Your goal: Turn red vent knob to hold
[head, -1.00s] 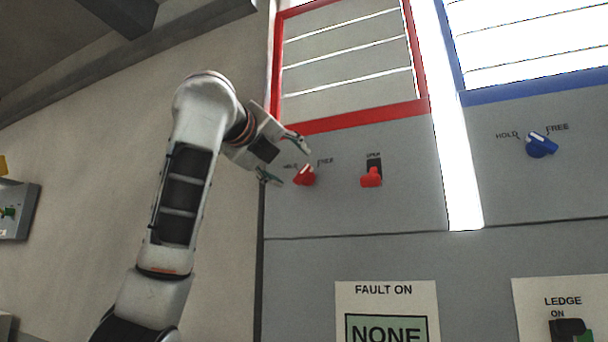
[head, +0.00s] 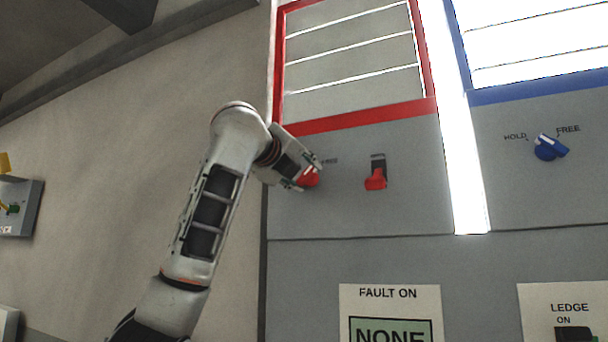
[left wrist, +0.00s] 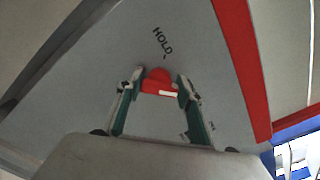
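The red vent knob (left wrist: 160,80) sits on the grey panel under the red-framed window. It also shows in the head view (head: 311,178), partly covered by my left gripper. Its white mark points away from the HOLD label in the left wrist view. My left gripper (left wrist: 161,84) has one fingertip at each side of the knob, and the knob fills the space between them with no clear gap. The FREE label shows just right of the knob in the head view; HOLD is hidden there by the gripper. My right gripper is not in view.
A red switch (head: 376,179) sits on the same panel, close to the right of the knob. A blue knob (head: 549,147) is farther right, past a bright vertical gap. A red frame (head: 360,117) runs above. A grey box (head: 20,205) is on the left wall.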

